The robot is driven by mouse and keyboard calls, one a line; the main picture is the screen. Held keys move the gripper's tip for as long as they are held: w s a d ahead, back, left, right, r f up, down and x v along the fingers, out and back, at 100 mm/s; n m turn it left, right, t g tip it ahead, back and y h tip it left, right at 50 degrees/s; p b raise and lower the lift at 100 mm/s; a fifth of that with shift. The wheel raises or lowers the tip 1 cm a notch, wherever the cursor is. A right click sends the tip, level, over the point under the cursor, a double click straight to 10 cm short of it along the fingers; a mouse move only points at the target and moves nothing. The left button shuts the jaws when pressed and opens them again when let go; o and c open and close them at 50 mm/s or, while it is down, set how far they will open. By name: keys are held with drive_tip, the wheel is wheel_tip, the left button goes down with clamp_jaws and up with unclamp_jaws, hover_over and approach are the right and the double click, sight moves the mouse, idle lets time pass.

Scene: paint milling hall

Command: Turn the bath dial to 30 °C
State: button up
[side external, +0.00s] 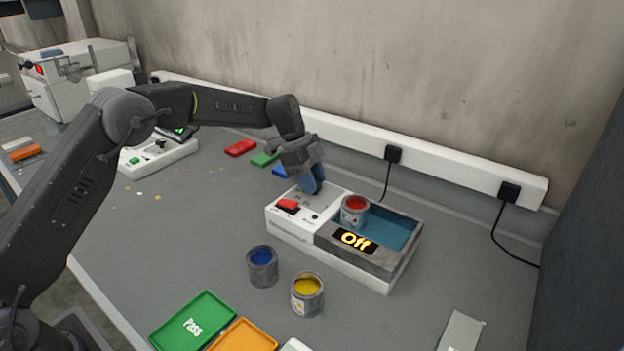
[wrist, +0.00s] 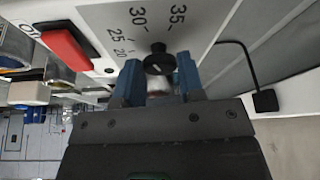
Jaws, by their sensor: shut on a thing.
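I cannot tell which mark the dial points to. My gripper (wrist: 158,76) has its blue fingers on both sides of the dial and is shut on it. In the side view my gripper (side external: 312,184) reaches down onto the back of the control panel and hides the dial.
A red switch (side external: 288,205) is on the panel, near my gripper. A can of red paint (side external: 354,209) stands in the bath. Blue (side external: 262,264) and yellow (side external: 307,293) paint cans stand in front. A white power rail (side external: 430,165) runs along the wall behind.

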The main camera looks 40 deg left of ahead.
idle(0.3)
drive_tip(key=o, duration=0.9)
drive_tip(key=v, duration=1.3)
drive_tip(key=shift+a+r, duration=0.15)
drive_tip(key=shift+r, duration=0.25)
